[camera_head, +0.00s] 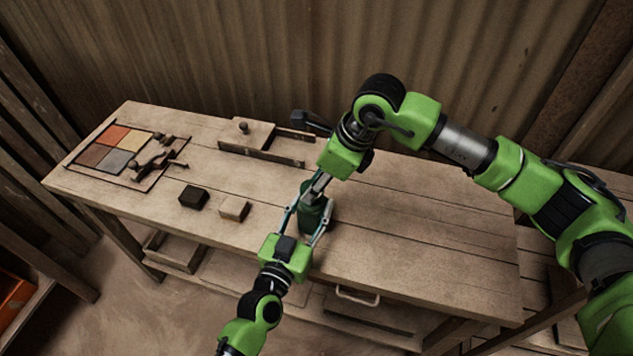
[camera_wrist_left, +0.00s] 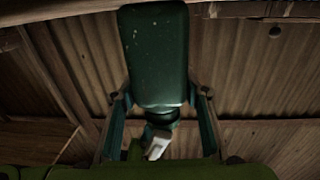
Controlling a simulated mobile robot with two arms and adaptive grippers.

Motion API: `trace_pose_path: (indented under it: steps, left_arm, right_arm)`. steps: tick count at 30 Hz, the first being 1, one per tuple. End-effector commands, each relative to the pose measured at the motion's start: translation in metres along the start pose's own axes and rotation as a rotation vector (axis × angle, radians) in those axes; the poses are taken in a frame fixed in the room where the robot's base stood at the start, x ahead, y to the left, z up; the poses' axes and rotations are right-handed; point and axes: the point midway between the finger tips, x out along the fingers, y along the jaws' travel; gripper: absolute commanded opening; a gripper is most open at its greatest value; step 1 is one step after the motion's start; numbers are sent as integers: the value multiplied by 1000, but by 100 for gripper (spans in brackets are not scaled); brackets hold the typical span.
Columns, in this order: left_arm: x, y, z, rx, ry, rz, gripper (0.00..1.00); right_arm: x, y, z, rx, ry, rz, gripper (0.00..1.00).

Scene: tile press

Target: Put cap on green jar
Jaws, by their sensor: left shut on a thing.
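The green jar (camera_head: 313,217) is upright on or just above the workbench (camera_head: 430,235); I cannot tell which. My left gripper (camera_head: 312,208) is shut on the jar, one finger on each side. In the left wrist view the jar (camera_wrist_left: 155,55) appears upside down, with its narrow dark neck end (camera_wrist_left: 163,116) low in the picture. My right gripper (camera_head: 317,188) points down right above the jar's top. Its pale finger (camera_wrist_left: 158,145) is close to the neck end. I cannot make out a separate cap; the gripper and shadow hide that spot.
A dark block (camera_head: 194,196) and a light block (camera_head: 234,208) lie left of the jar. A tile panel (camera_head: 113,148) with a press tool (camera_head: 157,158) is at the far left. A wooden fixture (camera_head: 262,143) stands behind. The bench right of the jar is clear.

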Motion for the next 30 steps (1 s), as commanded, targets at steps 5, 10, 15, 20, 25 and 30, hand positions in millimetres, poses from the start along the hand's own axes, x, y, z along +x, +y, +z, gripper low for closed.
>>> trace_pose_path:
  steps: [5, 10, 15, 20, 25, 30]
  left_arm:
    - [0, 0, 1, 0, -1, 0, 3]
    - [0, 0, 1, 0, -1, 0, 3]
    - [0, 0, 1, 0, -1, 0, 3]
    - [0, 0, 1, 0, -1, 0, 0]
    - [0, 0, 1, 0, -1, 0, 0]
    - [0, 0, 1, 0, -1, 0, 0]
  right_arm:
    - [4, 0, -2, 1, 1, 0, 28]
    - [7, 0, -3, 1, 0, 0, 28]
    - [10, 0, -4, 1, 0, 0, 28]
    - [10, 1, -4, 26, 2, -12, 28]
    - [11, 4, -5, 196, 8, -84, 28]
    - [12, 7, -3, 440, 7, -188, 28]
